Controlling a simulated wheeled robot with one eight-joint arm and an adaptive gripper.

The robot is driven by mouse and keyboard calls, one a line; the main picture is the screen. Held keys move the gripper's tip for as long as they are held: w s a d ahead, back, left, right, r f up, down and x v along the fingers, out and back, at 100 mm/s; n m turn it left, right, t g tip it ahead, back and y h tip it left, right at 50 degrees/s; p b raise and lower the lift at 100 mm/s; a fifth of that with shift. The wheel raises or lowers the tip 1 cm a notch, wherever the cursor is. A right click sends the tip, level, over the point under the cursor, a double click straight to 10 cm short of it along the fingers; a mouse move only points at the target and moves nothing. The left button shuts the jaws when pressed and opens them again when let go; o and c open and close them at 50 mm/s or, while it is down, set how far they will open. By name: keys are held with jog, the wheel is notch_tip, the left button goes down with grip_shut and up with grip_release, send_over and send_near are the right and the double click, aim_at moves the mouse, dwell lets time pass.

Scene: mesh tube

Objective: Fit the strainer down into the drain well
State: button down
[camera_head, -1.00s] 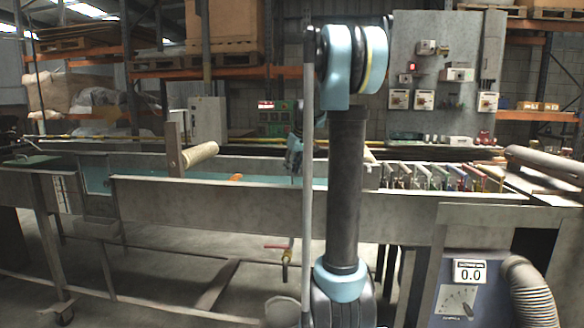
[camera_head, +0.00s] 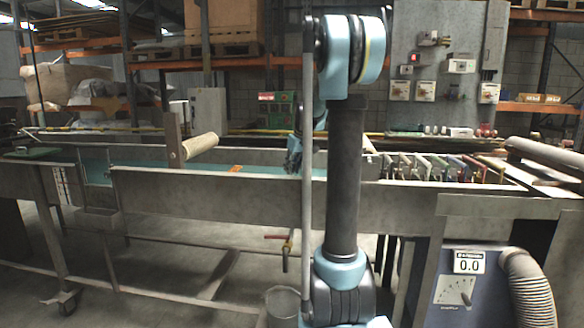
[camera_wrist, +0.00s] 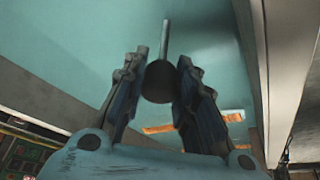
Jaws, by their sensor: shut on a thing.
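My gripper (camera_wrist: 162,68) is shut on a dark, rounded thing in the wrist view, which looks like the strainer (camera_wrist: 158,84). A thin grey rod (camera_wrist: 164,40) shows beyond it; I cannot tell whether it is part of the strainer. In the head view my gripper (camera_head: 292,162) shows small over the trough, partly behind my own arm, and the strainer cannot be made out. The pale teal trough floor (camera_wrist: 70,50) fills much of the wrist view. I cannot make out the drain well in either view.
An orange piece (camera_head: 236,169) lies in the long trough (camera_head: 215,190), and orange also shows behind the fingers in the wrist view (camera_wrist: 160,129). Several coloured plates (camera_head: 440,168) stand at right. A trough wall (camera_wrist: 275,60) runs close by at right.

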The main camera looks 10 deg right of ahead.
jog(key=shift+f, duration=1.05)
jog(key=c, duration=1.2)
grip_release()
